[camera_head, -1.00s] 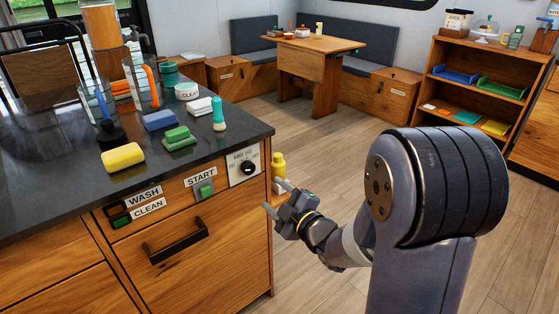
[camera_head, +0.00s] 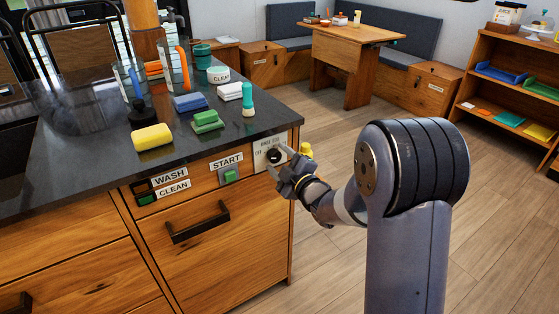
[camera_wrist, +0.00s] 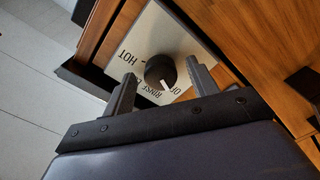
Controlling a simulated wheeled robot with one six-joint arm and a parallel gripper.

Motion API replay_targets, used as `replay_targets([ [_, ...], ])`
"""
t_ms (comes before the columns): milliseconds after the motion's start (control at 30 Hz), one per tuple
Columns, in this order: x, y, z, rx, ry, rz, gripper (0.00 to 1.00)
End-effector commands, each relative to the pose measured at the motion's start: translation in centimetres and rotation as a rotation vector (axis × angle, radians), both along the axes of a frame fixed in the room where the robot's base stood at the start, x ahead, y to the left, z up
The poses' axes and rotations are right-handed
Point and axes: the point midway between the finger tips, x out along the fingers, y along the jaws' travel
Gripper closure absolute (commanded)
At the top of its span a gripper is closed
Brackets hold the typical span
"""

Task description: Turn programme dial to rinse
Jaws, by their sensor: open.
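The programme dial (camera_head: 273,155) is a round black knob on a pale plate at the right end of the wooden counter front. In the wrist view the dial (camera_wrist: 160,70) has a white pointer mark aimed at the lettering between RINSE and OFF, seemingly nearer OFF. HOT is printed farther round the plate (camera_wrist: 150,33). My gripper (camera_head: 281,162) is at the plate, in front of the dial. In the wrist view my gripper (camera_wrist: 160,78) is open, with one finger on each side of the dial. I cannot tell whether either finger touches it.
Left of the dial are a green START button (camera_head: 229,176) and the WASH/CLEAN switches (camera_head: 146,190). A drawer handle (camera_head: 197,223) sticks out below. A yellow sponge (camera_head: 151,137) and a teal bottle (camera_head: 248,100) stand on the counter (camera_head: 95,165) above. Floor at right is clear.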

Motion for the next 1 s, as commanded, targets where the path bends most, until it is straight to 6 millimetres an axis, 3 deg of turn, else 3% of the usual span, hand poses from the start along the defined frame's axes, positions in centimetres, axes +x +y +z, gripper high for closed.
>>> replay_targets([
  [267, 0.11, 0.08, -0.01, 0.0, 0.0, 0.0, 0.44],
  [800, 0.09, 0.06, -0.02, -0.001, 0.001, 0.0, 0.89],
  [1000, 0.09, 0.07, -0.07, 0.01, 0.008, 0.0, 0.89],
])
